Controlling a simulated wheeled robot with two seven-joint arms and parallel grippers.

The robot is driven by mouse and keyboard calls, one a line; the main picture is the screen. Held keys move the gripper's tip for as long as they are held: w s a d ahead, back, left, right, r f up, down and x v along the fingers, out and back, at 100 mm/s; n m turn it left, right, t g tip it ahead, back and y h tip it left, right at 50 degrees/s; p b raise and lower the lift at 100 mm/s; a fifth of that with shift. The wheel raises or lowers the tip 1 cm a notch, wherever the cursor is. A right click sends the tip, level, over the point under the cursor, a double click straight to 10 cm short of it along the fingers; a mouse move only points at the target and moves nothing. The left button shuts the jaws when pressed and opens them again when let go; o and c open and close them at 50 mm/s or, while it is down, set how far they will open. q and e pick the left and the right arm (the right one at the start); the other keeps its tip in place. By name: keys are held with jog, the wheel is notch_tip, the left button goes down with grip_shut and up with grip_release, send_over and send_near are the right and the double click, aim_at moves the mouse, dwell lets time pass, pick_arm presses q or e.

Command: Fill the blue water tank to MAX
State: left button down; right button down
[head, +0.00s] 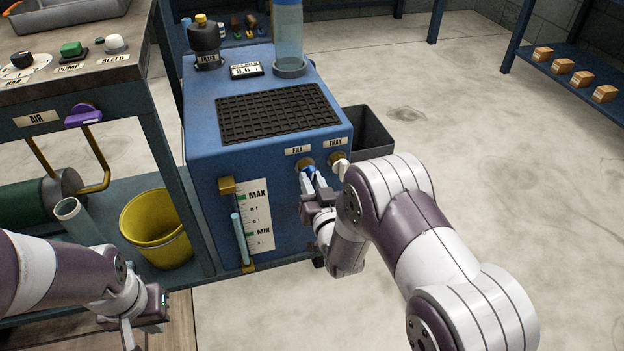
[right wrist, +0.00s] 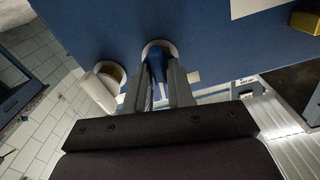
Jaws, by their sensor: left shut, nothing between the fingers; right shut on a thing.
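The blue water tank (head: 205,185) stands in the middle of the head view. A sight gauge on its front has a scale plate (head: 259,215) marked MAX and MIN, with a pale blue tube (head: 239,238) beside it. The liquid appears to stand between the two marks, nearer MIN. My right gripper (head: 312,180) is shut on the blue handle of the FILL tap (right wrist: 156,62). The white TRAY tap (head: 341,166) is beside it and also shows in the right wrist view (right wrist: 103,80). My left gripper (head: 130,334) is shut and empty at the lower left.
A grey bin (head: 375,145) stands behind the tank on the right. A yellow bucket (head: 152,235) sits on the lower shelf at left. The bench above carries PUMP and BLEED knobs (head: 116,43) and a purple AIR handle (head: 83,116). Open floor lies to the right.

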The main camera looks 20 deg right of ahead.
jog(key=shift+n, duration=1)
jog(key=shift+f, duration=0.1)
jog(key=c, duration=1.1)
grip_release()
jog(key=shift+c, duration=0.2)
jog(key=shift+s+p, duration=0.1)
jog(key=shift+p, duration=0.2)
jog(key=s+p, duration=0.4)
jog(key=s, duration=0.8)
jog(key=shift+s+d, duration=0.25)
jog(key=shift+s, duration=0.05)
